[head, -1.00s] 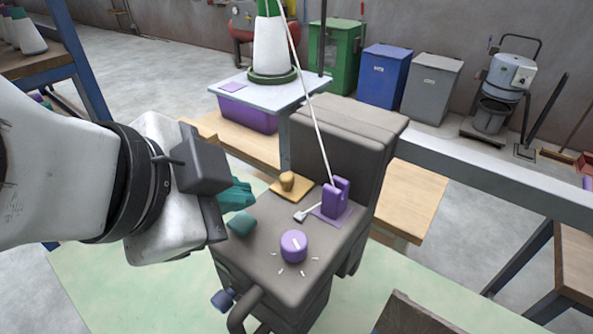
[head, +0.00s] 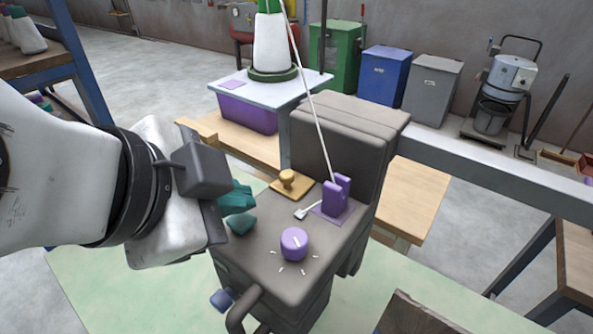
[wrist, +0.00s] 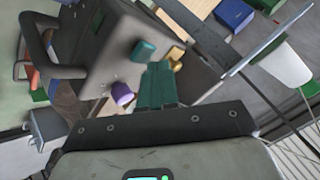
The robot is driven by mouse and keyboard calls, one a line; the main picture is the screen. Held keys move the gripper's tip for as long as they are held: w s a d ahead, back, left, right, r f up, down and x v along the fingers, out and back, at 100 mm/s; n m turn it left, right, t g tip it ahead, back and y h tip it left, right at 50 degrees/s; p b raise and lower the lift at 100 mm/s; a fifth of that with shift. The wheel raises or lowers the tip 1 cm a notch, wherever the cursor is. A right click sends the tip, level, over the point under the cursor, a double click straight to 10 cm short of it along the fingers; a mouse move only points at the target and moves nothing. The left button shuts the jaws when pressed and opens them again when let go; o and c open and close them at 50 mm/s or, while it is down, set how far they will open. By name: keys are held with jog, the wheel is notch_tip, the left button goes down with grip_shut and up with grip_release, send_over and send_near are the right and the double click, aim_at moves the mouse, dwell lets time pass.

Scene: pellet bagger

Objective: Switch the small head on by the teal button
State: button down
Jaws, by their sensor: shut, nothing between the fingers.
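The teal button (head: 242,225) sits on the left part of the grey machine's top face. It also shows in the wrist view (wrist: 144,50), just beyond my fingertips. My gripper (head: 250,200) has teal fingers, pressed together with nothing between them. In the head view the fingers are just behind and above the button, and a gap seems to remain. In the wrist view the closed fingers (wrist: 158,66) point toward the machine top, slightly right of the button. I cannot tell the exact height between them.
On the same top are a purple dial (head: 294,244), a yellow knob on a plate (head: 290,184) and a purple upright bracket (head: 335,196) with a thin rod. A dark curved handle (head: 245,308) juts from the front. A tall grey housing (head: 345,140) stands behind.

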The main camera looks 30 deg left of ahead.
aim_at(236, 224)
jog(key=shift+f+b, duration=0.45)
jog(key=shift+f, duration=0.1)
dwell(0.4)
jog(key=shift+r+p, duration=0.65)
jog(key=shift+r, duration=0.35)
notch_tip(236, 224, up, 6)
jog(key=p, duration=0.4)
